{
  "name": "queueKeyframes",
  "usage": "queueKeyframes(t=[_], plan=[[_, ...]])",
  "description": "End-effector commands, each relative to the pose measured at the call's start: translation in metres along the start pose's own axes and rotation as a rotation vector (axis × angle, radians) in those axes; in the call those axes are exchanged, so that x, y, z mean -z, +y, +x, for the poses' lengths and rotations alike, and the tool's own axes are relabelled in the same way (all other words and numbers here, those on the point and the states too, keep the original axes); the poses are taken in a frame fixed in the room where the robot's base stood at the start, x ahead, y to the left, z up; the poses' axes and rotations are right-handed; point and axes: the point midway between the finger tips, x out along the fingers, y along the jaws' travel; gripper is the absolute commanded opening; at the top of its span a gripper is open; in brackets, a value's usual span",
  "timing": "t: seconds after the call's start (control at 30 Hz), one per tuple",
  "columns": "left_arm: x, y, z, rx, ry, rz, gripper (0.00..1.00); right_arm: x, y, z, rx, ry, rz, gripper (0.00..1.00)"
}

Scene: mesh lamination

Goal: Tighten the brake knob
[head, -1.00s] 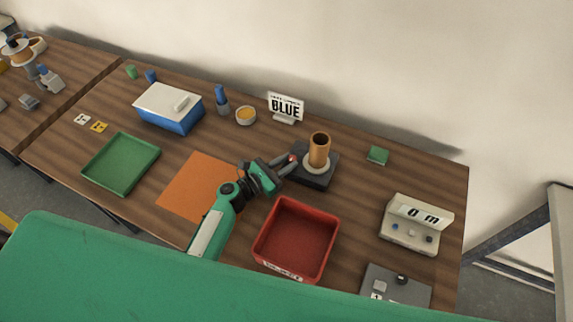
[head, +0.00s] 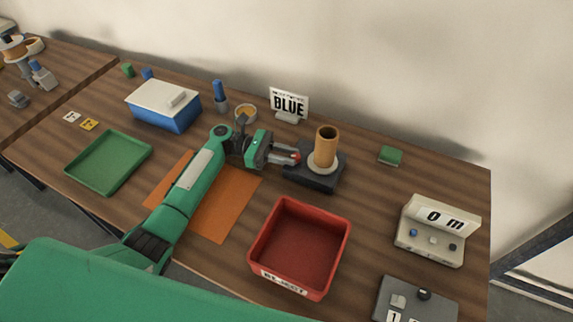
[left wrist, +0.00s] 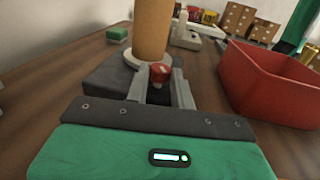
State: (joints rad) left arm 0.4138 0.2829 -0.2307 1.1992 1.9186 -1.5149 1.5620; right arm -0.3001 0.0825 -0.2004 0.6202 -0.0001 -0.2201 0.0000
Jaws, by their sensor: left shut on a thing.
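The brake knob (left wrist: 159,71) is a small red knob at the front of a dark base, below a brown upright cylinder (head: 326,145) on a pale round collar. The dark base (head: 318,179) stands on the table right of centre. My left gripper (head: 297,157) comes in from the left at the base's left side. In the left wrist view its fingers (left wrist: 160,85) are on both sides of the red knob and shut on it. The fingers partly hide the knob's lower part. My right gripper is not in view.
A red bin (head: 300,247) stands in front of the base. An orange mat (head: 230,205) lies under my left arm, with a green tray (head: 108,162) to the left. A blue box (head: 165,107), a BLUE sign (head: 289,104) and a control box (head: 437,232) stand around.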

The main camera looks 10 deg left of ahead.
Motion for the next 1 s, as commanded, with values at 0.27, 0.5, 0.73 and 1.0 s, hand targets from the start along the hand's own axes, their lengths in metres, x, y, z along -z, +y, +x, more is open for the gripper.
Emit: queueKeyframes(t=[0.27,0.5,0.73,1.0], plan=[[0.005,0.007,0.001,0.236,0.0,0.001,0.01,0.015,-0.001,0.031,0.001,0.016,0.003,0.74],[0.003,0.01,0.003,0.38,0.0,0.0,0.01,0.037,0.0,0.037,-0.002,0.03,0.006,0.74],[0.002,0.011,0.003,0.454,0.001,-0.001,0.01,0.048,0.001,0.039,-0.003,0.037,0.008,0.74],[0.001,0.011,0.004,0.478,0.001,-0.002,0.01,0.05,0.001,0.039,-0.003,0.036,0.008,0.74]])
